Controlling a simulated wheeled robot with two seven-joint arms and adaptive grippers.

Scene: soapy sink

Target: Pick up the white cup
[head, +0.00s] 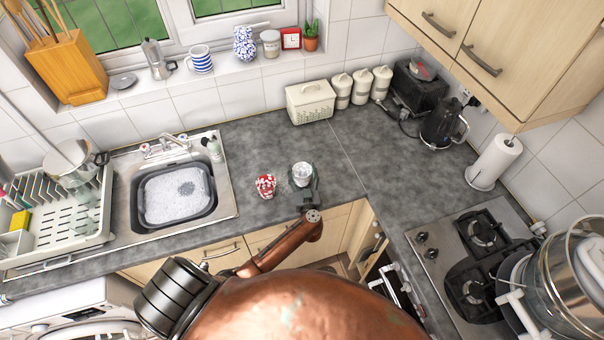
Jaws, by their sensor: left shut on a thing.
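The white cup (302,172) is on the right of the sink, over the dark grey worktop. My left gripper (303,184) is shut on the white cup, with its fingers around the cup's near side. From this high view I cannot tell whether the cup touches the worktop or hangs just above it. My right gripper is not in view.
A red and white patterned cup (265,186) stands just left of the gripper. The sink (174,194) holds a basin of soapy water. A dish rack (88,215) is at the left, a gas hob (470,262) at the right. The worktop behind the cup is clear.

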